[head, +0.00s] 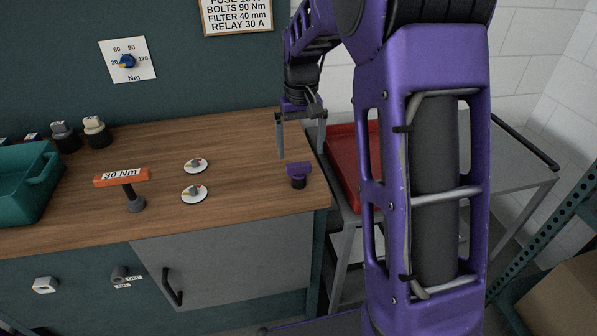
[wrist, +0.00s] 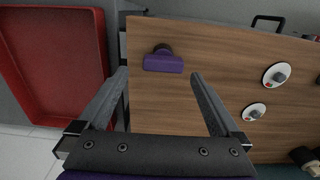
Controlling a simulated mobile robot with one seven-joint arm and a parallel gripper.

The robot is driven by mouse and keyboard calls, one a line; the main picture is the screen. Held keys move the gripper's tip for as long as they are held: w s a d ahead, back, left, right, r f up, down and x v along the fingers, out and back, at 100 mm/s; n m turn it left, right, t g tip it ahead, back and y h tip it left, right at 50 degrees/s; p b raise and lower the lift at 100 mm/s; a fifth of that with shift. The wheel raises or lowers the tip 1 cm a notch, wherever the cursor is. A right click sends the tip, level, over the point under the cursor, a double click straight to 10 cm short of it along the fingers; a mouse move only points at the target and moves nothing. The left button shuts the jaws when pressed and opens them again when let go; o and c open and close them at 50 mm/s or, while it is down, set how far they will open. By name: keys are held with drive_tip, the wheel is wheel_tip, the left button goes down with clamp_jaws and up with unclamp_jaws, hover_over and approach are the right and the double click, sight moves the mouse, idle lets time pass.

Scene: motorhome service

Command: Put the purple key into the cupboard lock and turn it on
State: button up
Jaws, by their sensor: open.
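The purple key (head: 298,170) stands on the wooden worktop near its right front corner, with a purple handle on top of a dark lower part. It also shows in the wrist view (wrist: 163,63), beyond and between the fingertips. My gripper (head: 300,150) is open and empty, above the key and apart from it; the fingers also show in the wrist view (wrist: 160,74). The cupboard lock (head: 119,273) is a dark round piece on the cabinet front, with OFF and ON labels beside it. It is left of the grey cupboard door (head: 230,268) with a black handle.
An orange-handled 30 Nm tool (head: 122,178) and two small white discs with knobs (head: 195,166) are on the worktop. A teal bin (head: 25,182) is at the left. A red tray (head: 342,160) lies beside the worktop's right edge. A pale knob (head: 45,285) is left of the lock.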

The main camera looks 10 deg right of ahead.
sight(299, 164)
drive_tip(key=f, duration=0.6)
drive_tip(key=shift+a+f+b, duration=0.2)
drive_tip(key=shift+a+b, duration=0.1)
drive_tip(key=shift+b, duration=0.05)
drive_tip(key=c, duration=1.2)
drive_tip(key=shift+r, duration=0.1)
drive_tip(key=shift+c, duration=0.2)
wheel_tip(299, 164, up, 10)
drive_tip(key=shift+f+p, duration=0.1)
drive_tip(key=shift+p, duration=0.55)
